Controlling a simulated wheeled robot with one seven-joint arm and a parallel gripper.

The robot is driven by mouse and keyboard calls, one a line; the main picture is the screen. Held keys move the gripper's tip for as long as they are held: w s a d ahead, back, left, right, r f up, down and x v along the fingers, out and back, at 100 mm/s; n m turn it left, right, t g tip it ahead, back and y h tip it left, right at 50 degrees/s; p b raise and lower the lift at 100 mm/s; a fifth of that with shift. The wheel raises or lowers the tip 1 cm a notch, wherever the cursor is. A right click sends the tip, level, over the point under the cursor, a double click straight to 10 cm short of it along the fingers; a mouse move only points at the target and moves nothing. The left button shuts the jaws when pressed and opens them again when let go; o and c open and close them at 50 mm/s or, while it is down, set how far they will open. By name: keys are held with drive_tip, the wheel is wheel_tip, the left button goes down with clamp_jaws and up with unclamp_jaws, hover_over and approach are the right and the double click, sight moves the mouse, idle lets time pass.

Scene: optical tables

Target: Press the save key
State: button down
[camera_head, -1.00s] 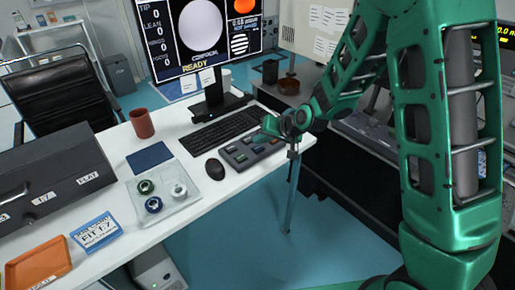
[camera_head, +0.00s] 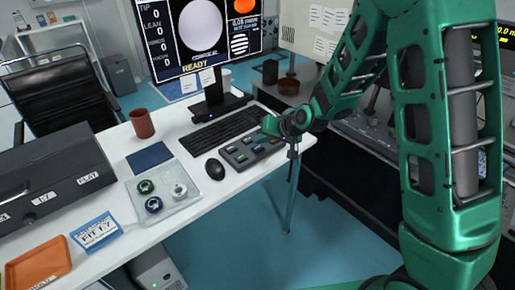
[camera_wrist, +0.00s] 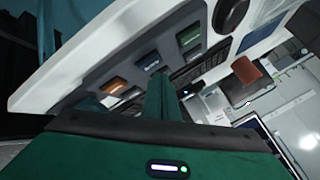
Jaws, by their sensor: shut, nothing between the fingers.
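The grey keypad (camera_head: 250,151) with several coloured keys lies on the white desk, right of the mouse. In the wrist view I see its orange key (camera_wrist: 116,85), blue key (camera_wrist: 149,61) and green key (camera_wrist: 189,37). Their labels are too small to read, so I cannot tell which is the save key. My gripper (camera_wrist: 158,80) is shut and empty, its fingertips over the keypad, near the blue key. I cannot tell whether they touch it. In the head view my gripper (camera_head: 271,126) is at the far right end of the keypad, partly hidden by my wrist.
The keyboard (camera_head: 229,129) lies behind the keypad and the mouse (camera_head: 215,169) to its left. The monitor (camera_head: 205,35) shows "READY". A clear tray (camera_head: 168,206) with several small round parts, a blue pad (camera_head: 150,156) and a red-brown cup (camera_head: 142,124) stand further left.

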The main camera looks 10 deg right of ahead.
sight(261, 149)
drive_tip(key=shift+f, duration=0.2)
drive_tip(key=shift+f, duration=0.15)
idle(0.3)
drive_tip(key=shift+s+f, duration=0.1)
drive_tip(key=shift+f, duration=0.35)
idle(0.7)
drive_tip(key=shift+r, duration=0.85)
drive_tip(key=shift+r, duration=0.1)
drive_tip(key=shift+r, duration=2.4)
